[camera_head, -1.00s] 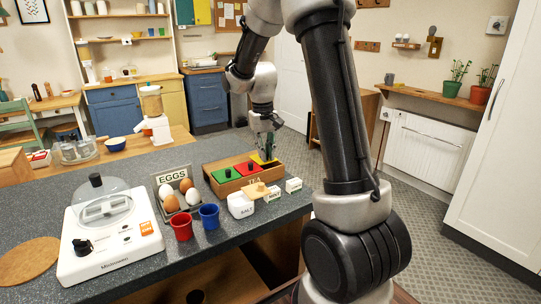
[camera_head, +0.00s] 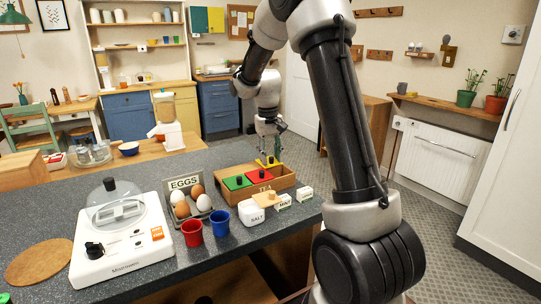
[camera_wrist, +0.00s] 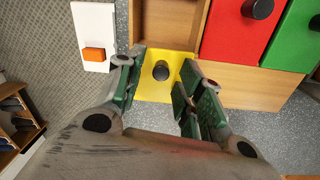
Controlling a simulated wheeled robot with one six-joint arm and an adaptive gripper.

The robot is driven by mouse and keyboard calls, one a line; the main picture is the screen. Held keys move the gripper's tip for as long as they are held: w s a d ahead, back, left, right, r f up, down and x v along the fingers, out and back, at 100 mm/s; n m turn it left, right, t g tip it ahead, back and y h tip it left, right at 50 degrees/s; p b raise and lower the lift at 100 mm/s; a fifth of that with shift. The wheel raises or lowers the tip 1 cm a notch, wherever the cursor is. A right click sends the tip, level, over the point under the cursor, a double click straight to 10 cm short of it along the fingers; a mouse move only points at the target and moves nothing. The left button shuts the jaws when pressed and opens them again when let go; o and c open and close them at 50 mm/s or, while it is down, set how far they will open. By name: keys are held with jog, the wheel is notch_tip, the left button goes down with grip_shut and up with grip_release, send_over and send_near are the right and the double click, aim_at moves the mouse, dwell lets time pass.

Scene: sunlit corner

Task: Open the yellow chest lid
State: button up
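The wooden chest (camera_head: 284,183) stands on the dark counter with a green lid (camera_head: 237,182), a red lid (camera_head: 259,175) and a yellow lid (camera_head: 268,163), each with a black knob. In the wrist view, the yellow lid (camera_wrist: 153,91) lies toward the chest's back edge, beside an uncovered wooden compartment (camera_wrist: 172,24). I cannot tell whether it is tilted up or slid back. My gripper (camera_head: 270,147) is above the yellow lid. In the wrist view, its green-padded fingers (camera_wrist: 163,66) are apart, either side of the black knob (camera_wrist: 161,71), without visible contact.
A white salt jar (camera_head: 251,212), small white boxes (camera_head: 305,194), red cup (camera_head: 192,233), blue cup (camera_head: 220,221), egg tray (camera_head: 184,184) and white appliance (camera_head: 122,250) stand on the counter. The counter's right end is close to the chest; floor lies beyond.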

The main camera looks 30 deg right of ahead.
aim_at(271, 166)
notch_tip(271, 166, up, 12)
jog(key=shift+a, duration=0.35)
jog(key=shift+w, duration=0.15)
dwell(0.3)
jog(key=s+a+n+t, duration=0.1)
jog(key=s+a+t, duration=0.1)
jog(key=s, duration=1.3)
jog(key=s+a+r+t, duration=0.1)
jog(key=s+a+t, duration=0.1)
jog(key=s, duration=1.4)
jog(key=shift+s+n+y, duration=0.2)
jog(key=shift+n+y, duration=0.1)
jog(key=shift+n, duration=0.1)
